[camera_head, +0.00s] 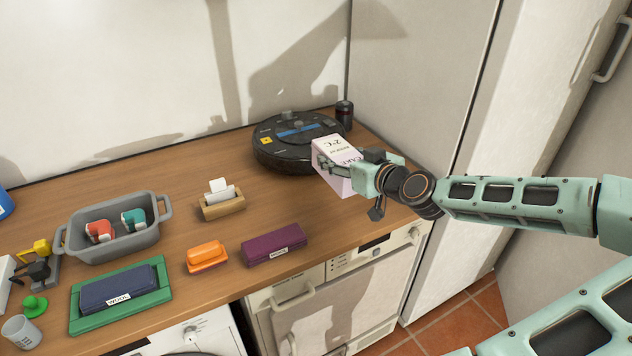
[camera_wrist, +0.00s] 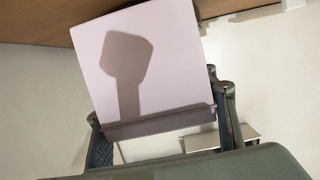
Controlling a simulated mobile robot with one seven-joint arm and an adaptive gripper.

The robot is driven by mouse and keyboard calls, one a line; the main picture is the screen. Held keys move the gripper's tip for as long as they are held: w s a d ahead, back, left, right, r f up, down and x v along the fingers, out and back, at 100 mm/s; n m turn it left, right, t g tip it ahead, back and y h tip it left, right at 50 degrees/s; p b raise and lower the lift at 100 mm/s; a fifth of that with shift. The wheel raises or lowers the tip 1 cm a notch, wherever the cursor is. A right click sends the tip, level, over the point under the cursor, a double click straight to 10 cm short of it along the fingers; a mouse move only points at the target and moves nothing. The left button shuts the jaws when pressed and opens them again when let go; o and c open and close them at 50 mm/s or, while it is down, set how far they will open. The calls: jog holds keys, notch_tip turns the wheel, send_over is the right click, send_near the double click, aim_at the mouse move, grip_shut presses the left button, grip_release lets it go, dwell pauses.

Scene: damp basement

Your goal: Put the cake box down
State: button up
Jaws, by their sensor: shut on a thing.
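The cake box (camera_head: 338,152) is a pale pink-white carton with printed lettering, at the right end of the wooden counter in the head view. My gripper (camera_head: 349,171) is shut on it from the right. In the wrist view the box (camera_wrist: 146,65) fills the middle as a plain pinkish face with a shadow on it, and my gripper's fingers (camera_wrist: 160,140) show on both sides of its lower part. Whether the box's underside touches the counter I cannot tell.
A black robot vacuum (camera_head: 285,157) and a dark can (camera_head: 344,112) stand close behind the box. A purple case (camera_head: 273,245), an orange case (camera_head: 206,257), a wooden card holder (camera_head: 221,205) and a grey basket (camera_head: 112,243) lie left. Bare counter (camera_head: 290,204) lies left of the box.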

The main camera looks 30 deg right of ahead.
aim_at(321, 174)
jog(key=w+a+f, duration=0.1)
jog(key=f, duration=0.1)
jog(key=w+a+f, duration=0.1)
jog(key=w+f, duration=0.1)
jog(key=w+a+f+b, duration=0.1)
jog(key=w+f, duration=0.1)
jog(key=shift+w+a+f, duration=0.2)
jog(key=shift+a+f, duration=0.05)
jog(key=shift+f, duration=1.55)
jog(key=shift+f+b, duration=0.2)
jog(key=shift+b, duration=0.1)
jog(key=o, duration=1.6)
jog(key=shift+r, duration=0.1)
